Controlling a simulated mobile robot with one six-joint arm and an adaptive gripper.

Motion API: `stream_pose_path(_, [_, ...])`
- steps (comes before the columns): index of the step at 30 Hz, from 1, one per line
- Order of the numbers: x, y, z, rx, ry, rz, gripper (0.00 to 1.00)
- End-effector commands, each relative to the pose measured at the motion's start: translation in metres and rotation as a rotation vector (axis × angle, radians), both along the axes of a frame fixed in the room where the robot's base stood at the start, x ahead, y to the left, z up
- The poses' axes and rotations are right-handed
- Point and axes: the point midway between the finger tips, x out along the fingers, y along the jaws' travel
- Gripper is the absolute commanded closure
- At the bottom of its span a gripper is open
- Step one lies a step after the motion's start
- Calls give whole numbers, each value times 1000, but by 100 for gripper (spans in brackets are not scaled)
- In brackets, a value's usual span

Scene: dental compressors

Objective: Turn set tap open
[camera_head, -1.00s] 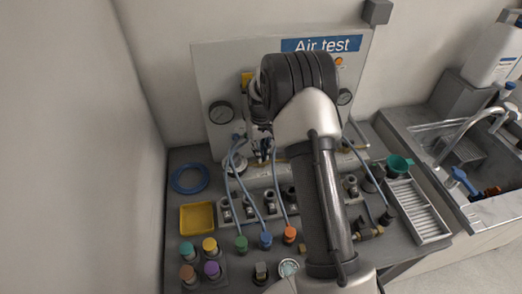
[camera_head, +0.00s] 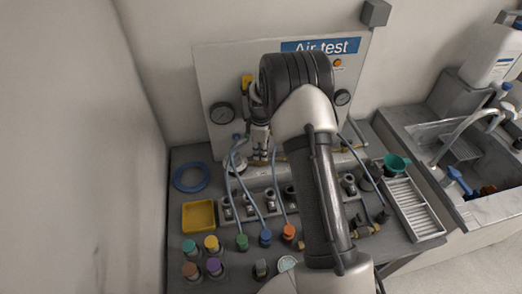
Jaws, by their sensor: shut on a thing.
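My gripper (camera_head: 259,148) points down in front of the grey Air test panel (camera_head: 225,75), left of my dark wrist. Its fingers are closed low against the panel, near the pipe along the back of the bench. I take what they hold to be the set tap, but it is small and mostly covered by the fingers, so its handle angle cannot be told. A yellow part (camera_head: 247,83) shows on the panel just above my gripper, partly behind my wrist.
Blue hoses (camera_head: 243,180) run from the panel to coloured fittings close below my gripper. Gauges (camera_head: 221,113) flank my arm. A yellow tray (camera_head: 198,216), a blue ring (camera_head: 191,177) and coloured caps (camera_head: 212,244) stand left. A slotted tray (camera_head: 413,210) and sink (camera_head: 460,150) lie right.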

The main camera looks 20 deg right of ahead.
Motion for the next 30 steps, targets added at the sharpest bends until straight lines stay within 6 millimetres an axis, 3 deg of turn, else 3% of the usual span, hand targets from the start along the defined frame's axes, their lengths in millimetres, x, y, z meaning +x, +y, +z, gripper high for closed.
stream_pose_path(15, [0,0,0,0,-1,345,100])
stream_pose_path(30, [0,0,0,0,-1,414,100])
